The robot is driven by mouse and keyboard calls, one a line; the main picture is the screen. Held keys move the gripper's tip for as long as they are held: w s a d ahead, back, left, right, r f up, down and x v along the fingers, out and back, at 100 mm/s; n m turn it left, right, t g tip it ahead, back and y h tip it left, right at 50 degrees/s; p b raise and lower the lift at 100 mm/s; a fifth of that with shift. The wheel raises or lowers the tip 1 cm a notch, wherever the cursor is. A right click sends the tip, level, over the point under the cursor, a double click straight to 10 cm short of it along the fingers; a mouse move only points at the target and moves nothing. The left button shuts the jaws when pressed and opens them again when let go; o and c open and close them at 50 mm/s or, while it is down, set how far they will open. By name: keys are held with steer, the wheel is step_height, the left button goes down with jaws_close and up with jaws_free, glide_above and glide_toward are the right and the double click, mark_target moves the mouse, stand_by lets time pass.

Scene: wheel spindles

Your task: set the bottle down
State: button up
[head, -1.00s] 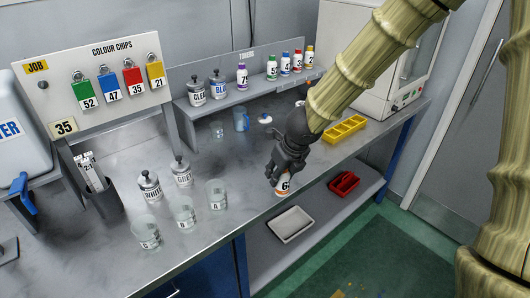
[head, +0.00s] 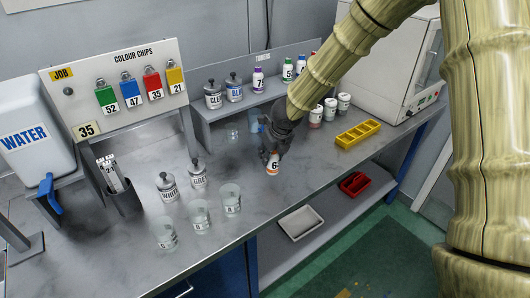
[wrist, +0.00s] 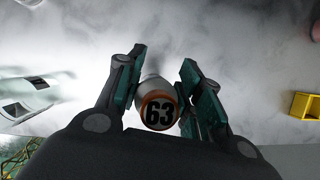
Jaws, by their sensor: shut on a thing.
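A small white bottle (head: 272,169) with an orange cap is in my gripper (head: 272,157), low over the grey bench in the head view. In the wrist view the bottle's orange cap (wrist: 160,111) bears the number 63 and sits between my two fingers (wrist: 162,100). The fingers are shut on it from both sides. The bottle looks about upright. I cannot tell whether its base touches the bench top (head: 310,165).
Several clear cups (head: 199,215) and two lidded jars stand to the left. A yellow tray (head: 358,134) lies to the right. The raised shelf (head: 214,112) with bottles is behind. The bench around the bottle is clear; its front edge is nearby.

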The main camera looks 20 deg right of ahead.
steer(key=shift+w+a+f+p, duration=0.2)
steer(key=shift+w+f+p, duration=0.3)
steer(key=shift+w+f, duration=0.45)
steer(key=shift+w+a+f+p, duration=0.2)
steer(key=shift+w+f+p, duration=0.25)
steer(key=shift+w+f, duration=0.5)
steer(key=shift+f, duration=0.15)
steer(key=o, duration=1.1)
steer(key=shift+s, duration=0.1)
steer(key=b+v, duration=0.1)
steer(key=v, duration=1.1)
